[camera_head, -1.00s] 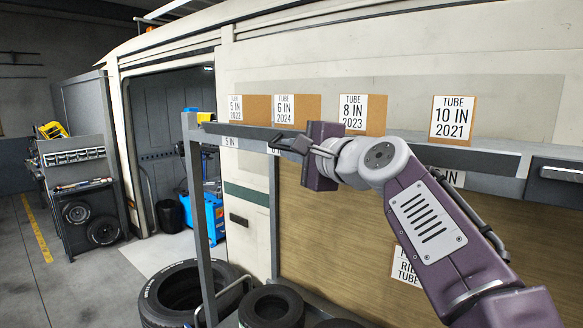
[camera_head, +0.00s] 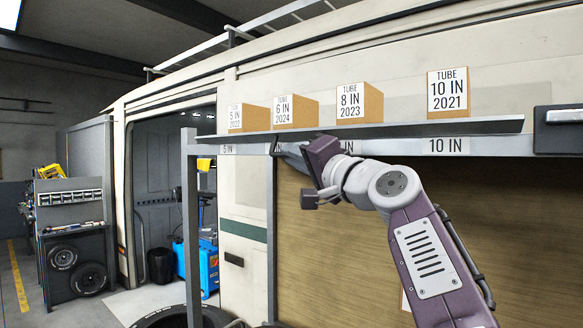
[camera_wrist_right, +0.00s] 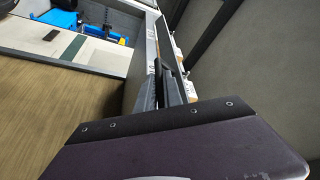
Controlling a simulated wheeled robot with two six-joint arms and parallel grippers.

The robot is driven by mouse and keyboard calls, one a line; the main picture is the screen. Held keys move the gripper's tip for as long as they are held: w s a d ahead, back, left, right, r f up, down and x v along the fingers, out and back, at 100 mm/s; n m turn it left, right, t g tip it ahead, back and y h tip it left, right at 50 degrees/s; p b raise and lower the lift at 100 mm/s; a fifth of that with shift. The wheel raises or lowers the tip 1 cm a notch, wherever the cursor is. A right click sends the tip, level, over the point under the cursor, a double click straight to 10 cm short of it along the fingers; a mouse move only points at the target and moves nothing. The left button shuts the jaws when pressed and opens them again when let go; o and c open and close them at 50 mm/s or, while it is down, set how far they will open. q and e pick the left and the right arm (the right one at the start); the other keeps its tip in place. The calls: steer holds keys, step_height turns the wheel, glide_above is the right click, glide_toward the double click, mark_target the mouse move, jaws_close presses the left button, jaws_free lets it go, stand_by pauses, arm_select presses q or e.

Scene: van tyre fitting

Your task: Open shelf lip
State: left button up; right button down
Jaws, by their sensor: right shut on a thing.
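The shelf lip (camera_head: 420,129) is a long dark strip along the front of the tube shelf, tilted and running below the boxes. Its edge-on length also shows in the right wrist view (camera_wrist_right: 168,48). My right gripper (camera_head: 288,150) is at the lip's underside, left of its middle, shut on the lip. The exact grip is partly hidden by its purple palm. In the right wrist view the grey fingers (camera_wrist_right: 171,88) close around a dark part. My left gripper is not in view.
Tube boxes stand on the shelf behind the lip, among them the 8 IN box (camera_head: 372,103) and the 10 IN box (camera_head: 447,92). A grey post (camera_head: 192,230) supports the shelf's left end. A black-handled drawer unit (camera_head: 560,130) is at right. Tyres (camera_head: 170,317) lie below.

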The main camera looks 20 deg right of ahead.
steer(key=shift+w+d+f+n+b, duration=0.1)
steer(key=shift+d+n+b, duration=0.1)
steer(key=shift+n+b, duration=0.1)
stand_by(0.4)
steer(key=c, duration=1.6)
jaws_free()
steer(key=shift+c, duration=0.2)
steer(key=shift+o, duration=0.8)
steer(key=shift+d, duration=0.1)
steer(key=b+v, duration=0.5)
steer(key=v, duration=0.3)
steer(key=shift+s+d+f, duration=0.25)
steer(key=shift+d+f, duration=0.05)
